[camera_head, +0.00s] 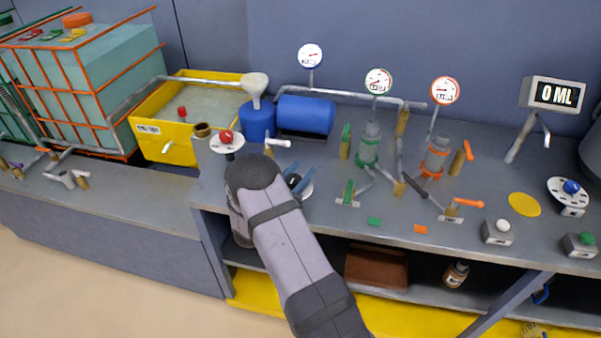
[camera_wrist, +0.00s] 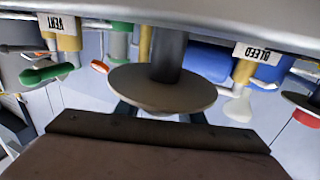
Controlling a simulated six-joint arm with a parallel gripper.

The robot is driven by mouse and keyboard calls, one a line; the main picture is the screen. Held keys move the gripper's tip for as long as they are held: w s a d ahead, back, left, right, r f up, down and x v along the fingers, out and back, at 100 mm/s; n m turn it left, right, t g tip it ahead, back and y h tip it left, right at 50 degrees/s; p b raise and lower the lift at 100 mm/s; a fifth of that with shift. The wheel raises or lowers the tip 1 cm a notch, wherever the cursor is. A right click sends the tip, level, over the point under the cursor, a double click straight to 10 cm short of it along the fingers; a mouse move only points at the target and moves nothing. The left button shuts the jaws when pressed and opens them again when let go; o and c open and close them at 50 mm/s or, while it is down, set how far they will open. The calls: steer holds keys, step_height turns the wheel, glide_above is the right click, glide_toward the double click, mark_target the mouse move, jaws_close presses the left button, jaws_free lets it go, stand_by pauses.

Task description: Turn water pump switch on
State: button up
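My gripper (camera_head: 300,184) is over a pale round dial plate (camera_head: 307,193) at the front edge of the bench, left of the middle. In the wrist view the plate (camera_wrist: 163,92) is seen from its underside on a black post. My two dark fingers (camera_wrist: 158,114) show on either side behind it, spread apart. The plate hides the fingertips and any knob between them, so contact cannot be told. A similar dial with a red knob (camera_head: 226,137) stands to the left; its knob also shows in the wrist view (camera_wrist: 307,118). No label reading water pump is legible.
A blue tank (camera_head: 305,115), funnel (camera_head: 255,84) and white-handled valve (camera_head: 277,142) stand close behind. Green-handled valves (camera_head: 349,190) are to the right. A yellow tub (camera_head: 187,105) is left. A dial with a blue knob (camera_head: 571,187) is far right. The wrist view is upside down.

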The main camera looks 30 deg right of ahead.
steer(key=shift+g+b, duration=0.3)
steer(key=shift+b, duration=0.05)
steer(key=m+g+b, duration=0.1)
steer(key=m+g+h+b, duration=0.1)
steer(key=g, duration=0.1)
steer(key=shift+s+d+f+m+b, duration=0.15)
steer(key=shift+s+m+b, duration=0.15)
steer(key=shift+b, duration=0.05)
steer(key=shift+s+m+g+h+b, duration=0.2)
steer(key=shift+m+g+h+b, duration=0.2)
steer(key=shift+m+g+b, duration=0.45)
steer(key=shift+s+r+g, duration=0.15)
steer(key=shift+r+g, duration=0.1)
steer(key=shift+g, duration=0.4)
steer(key=o, duration=1)
steer(key=shift+o, duration=0.2)
steer(key=shift+s+a+b, duration=0.2)
steer(key=shift+a+b, duration=0.25)
steer(key=shift+a, duration=1.4)
steer(key=shift+s+a+b, duration=0.15)
steer(key=shift+a+b, duration=0.25)
steer(key=shift+a, duration=1.4)
